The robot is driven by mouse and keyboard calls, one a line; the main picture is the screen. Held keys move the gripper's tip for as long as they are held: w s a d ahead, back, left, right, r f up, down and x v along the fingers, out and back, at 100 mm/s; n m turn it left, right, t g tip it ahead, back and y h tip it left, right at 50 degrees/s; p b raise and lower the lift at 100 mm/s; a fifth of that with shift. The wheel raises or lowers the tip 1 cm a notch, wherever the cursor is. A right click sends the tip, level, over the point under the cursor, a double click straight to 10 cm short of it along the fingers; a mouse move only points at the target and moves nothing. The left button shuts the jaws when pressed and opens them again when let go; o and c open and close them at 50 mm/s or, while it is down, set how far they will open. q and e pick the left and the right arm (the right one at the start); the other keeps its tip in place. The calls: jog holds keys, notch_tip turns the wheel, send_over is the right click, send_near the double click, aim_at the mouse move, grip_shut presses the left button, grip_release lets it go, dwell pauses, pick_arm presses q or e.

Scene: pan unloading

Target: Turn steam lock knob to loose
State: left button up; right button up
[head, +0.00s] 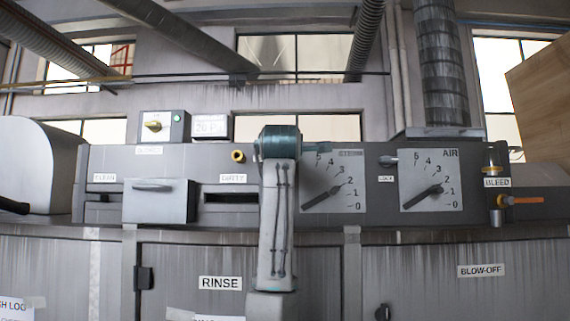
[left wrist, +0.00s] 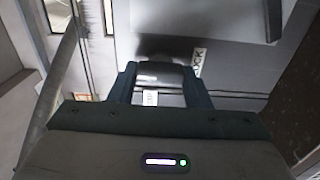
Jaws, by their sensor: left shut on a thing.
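The steam dial (head: 333,181) is on the grey panel, with its black pointer toward the low end of the scale. My left arm rises in front of the panel, and my left gripper (head: 316,148) is at the dial's upper left. In the left wrist view its teal fingers (left wrist: 160,72) are closed around a dark grey piece, which looks like the steam lock knob (left wrist: 160,79). A LOCK label (left wrist: 198,63) shows beside it. In the head view the arm hides this knob, so I cannot tell its angle. My right gripper is not in view.
The air dial (head: 432,181) with its own lock knob (head: 389,160) sits to the right. A bleed valve with an orange handle (head: 523,200) is at the far right. A grey drawer-like box (head: 159,201) and a yellow knob (head: 238,156) are to the left.

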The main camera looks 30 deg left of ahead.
pick_arm(q)
jog(key=shift+f, duration=0.15)
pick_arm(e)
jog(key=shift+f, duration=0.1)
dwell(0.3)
pick_arm(q)
jog(key=o, duration=1)
jog(key=shift+s, duration=0.1)
jog(key=b+v, duration=0.4)
jog(key=v, duration=0.6)
jog(key=shift+s+d, duration=0.2)
jog(key=shift+s, duration=0.15)
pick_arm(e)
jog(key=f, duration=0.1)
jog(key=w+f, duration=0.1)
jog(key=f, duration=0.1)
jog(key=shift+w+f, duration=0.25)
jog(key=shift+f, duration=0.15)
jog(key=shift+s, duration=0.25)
